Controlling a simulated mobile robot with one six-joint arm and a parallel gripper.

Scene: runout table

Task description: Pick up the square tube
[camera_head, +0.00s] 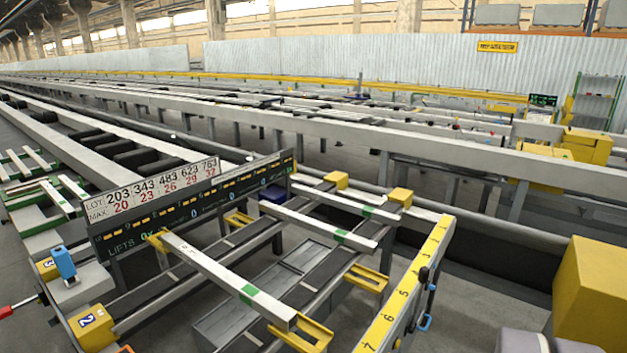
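Several long pale metal bars with green bands lie across dark rails on the runout table. The nearest bar (215,272) looks like a square tube. Its left end rests by a yellow bracket (157,241) at the sign board, and its right end sits on a yellow forked bracket (306,337). A second bar (300,222) lies behind it, and a third bar (330,198) farther back, with clear gaps between them. I cannot tell their end profiles surely at this size. My gripper is not in view.
A black sign board (190,200) stands along the left of the bars. A yellow numbered scale beam (405,285) with a blue-black clamp bounds the right. A large yellow block (595,290) stands at far right. Open floor (465,290) lies between beam and block.

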